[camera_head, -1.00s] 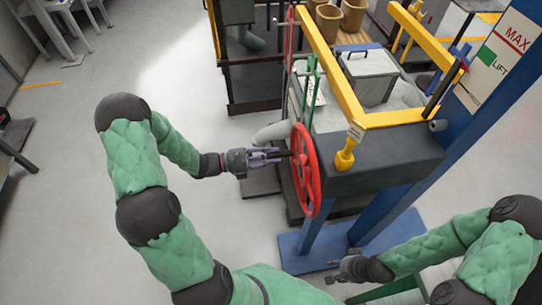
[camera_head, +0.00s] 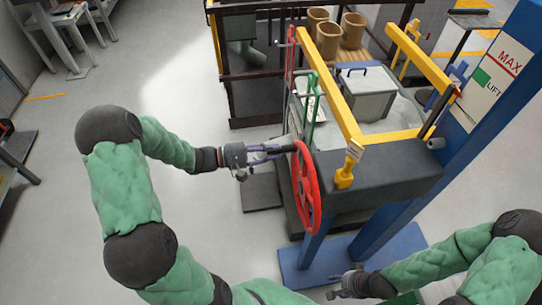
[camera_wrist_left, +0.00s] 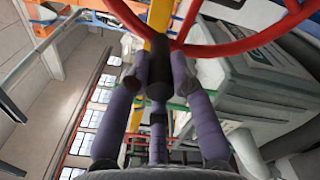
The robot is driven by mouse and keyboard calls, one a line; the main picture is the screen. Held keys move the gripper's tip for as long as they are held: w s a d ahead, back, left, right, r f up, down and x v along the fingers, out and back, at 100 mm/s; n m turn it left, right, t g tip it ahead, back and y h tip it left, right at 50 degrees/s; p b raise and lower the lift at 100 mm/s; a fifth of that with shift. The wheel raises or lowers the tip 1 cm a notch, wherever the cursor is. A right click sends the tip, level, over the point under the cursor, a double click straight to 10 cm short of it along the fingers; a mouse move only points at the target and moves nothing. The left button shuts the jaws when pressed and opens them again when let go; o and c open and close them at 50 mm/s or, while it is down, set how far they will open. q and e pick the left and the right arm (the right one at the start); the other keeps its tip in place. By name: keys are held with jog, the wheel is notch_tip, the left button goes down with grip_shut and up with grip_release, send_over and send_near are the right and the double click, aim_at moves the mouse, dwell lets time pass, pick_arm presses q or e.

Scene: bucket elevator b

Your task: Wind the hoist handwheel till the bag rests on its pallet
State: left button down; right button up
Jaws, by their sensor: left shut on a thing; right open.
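The red handwheel (camera_head: 307,190) stands on the left end of a dark grey beam housing. My left gripper (camera_head: 278,150) is shut on the wheel's short black handle, near the top of the rim. In the left wrist view the black handle (camera_wrist_left: 157,82) sits between the purple fingers, with the red rim (camera_wrist_left: 245,43) just beyond. My right gripper (camera_head: 340,282) is open and empty, low near the blue base plate (camera_head: 290,262). I cannot make out the hoisted bag. A wooden pallet-like platform (camera_head: 351,64) at the back carries brown buckets.
A blue post with a MAX and LIFT sign (camera_head: 490,68) rises at the right. A grey lidded box (camera_head: 369,97) stands behind the housing.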

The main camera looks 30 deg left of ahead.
pick_arm(q)
jog(key=s+d+r+m+b, duration=0.7)
jog(key=s+r+m+b, duration=0.2)
jog(key=m, duration=0.1)
jog(key=shift+s+d+r+m+b, duration=0.15)
jog(key=shift+s+r+m+b, duration=0.15)
jog(key=shift+s+r+m, duration=0.1)
dwell(0.4)
dwell(0.4)
jog(key=c, duration=1.1)
grip_release()
jog(key=shift+d, duration=0.1)
jog(key=shift+f, duration=0.1)
jog(key=v, duration=1.2)
